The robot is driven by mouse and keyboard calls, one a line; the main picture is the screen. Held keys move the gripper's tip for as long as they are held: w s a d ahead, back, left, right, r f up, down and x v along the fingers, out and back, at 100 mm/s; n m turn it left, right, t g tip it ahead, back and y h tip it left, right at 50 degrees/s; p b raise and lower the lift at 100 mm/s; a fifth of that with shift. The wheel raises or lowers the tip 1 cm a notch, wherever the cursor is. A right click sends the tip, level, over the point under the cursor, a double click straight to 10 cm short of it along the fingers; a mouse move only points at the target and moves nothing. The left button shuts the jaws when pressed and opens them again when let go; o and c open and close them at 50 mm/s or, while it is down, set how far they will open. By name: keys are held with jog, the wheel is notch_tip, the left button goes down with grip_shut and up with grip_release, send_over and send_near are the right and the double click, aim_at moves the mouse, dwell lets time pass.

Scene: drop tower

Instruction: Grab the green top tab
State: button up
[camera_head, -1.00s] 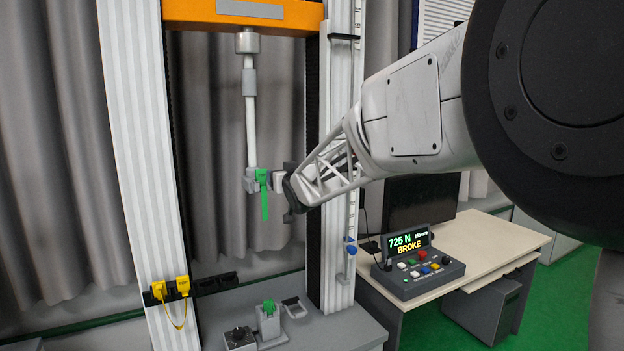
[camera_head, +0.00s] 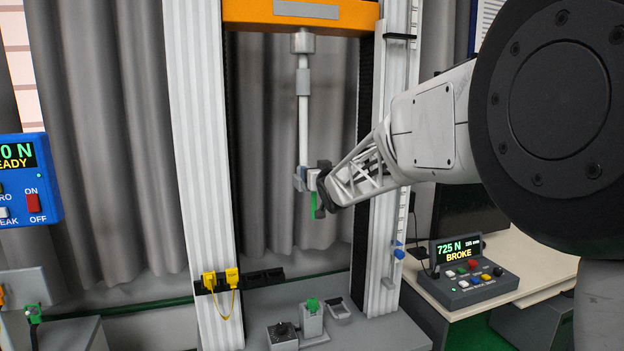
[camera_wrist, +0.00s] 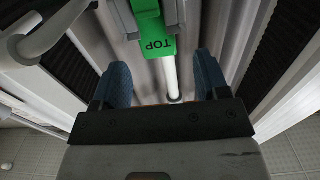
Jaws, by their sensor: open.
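The green top tab (camera_wrist: 158,46), marked TOP, hangs from the upper grip at the lower end of the white rod (camera_head: 303,120). In the head view only a narrow green strip of the tab (camera_head: 314,203) shows; my gripper hides its upper part. My gripper (camera_head: 320,182) is at the tab's height, close by it. In the wrist view my gripper (camera_wrist: 162,78) is open with two blue fingers apart and nothing between the pads. The tab lies ahead, in line with the gap. I cannot tell the remaining depth.
The white frame columns (camera_head: 205,180) stand on both sides, with the orange crosshead (camera_head: 300,14) above. A lower grip with a green piece (camera_head: 312,306) is on the base. A console (camera_head: 468,280) reads 725 N, BROKE.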

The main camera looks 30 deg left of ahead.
jog(key=shift+w+a, duration=0.25)
jog(key=shift+a, duration=0.1)
jog(key=shift+x, duration=2.55)
jog(key=shift+r, duration=0.1)
jog(key=c, duration=1)
jog(key=shift+r, duration=0.15)
notch_tip(320, 180, up, 3)
jog(key=shift+r, duration=0.15)
jog(key=s+a+r+v, duration=0.1)
jog(key=v, duration=1.5)
jog(key=shift+s+a+r, duration=0.25)
jog(key=shift+a, duration=0.05)
